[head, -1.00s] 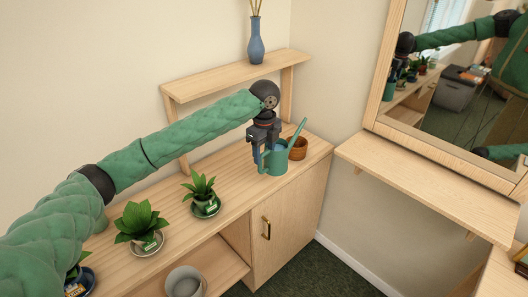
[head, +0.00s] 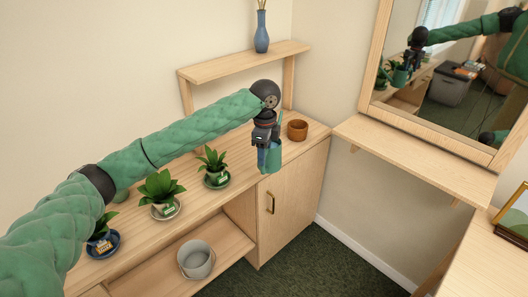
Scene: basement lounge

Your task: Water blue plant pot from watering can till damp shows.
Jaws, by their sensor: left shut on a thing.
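The teal watering can (head: 273,157) is at the right part of the cabinet top, near its front edge. My left gripper (head: 264,147) is shut on it from above. I cannot tell whether its base touches the wood. Its spout points up behind the gripper. The blue plant pot (head: 101,235), with a dark leafy plant and a small label, stands on a blue saucer (head: 104,247) at the far left of the cabinet top. My left arm partly covers the plant, and its soil is hard to make out. My right gripper is not in view.
Two more potted plants, the middle one (head: 161,192) and the right one (head: 214,166), stand between blue pot and can. A brown pot (head: 297,130) is right of the can. Grey pots (head: 196,260) sit on the lower shelf. A raised shelf (head: 245,62) holds a blue vase (head: 261,33).

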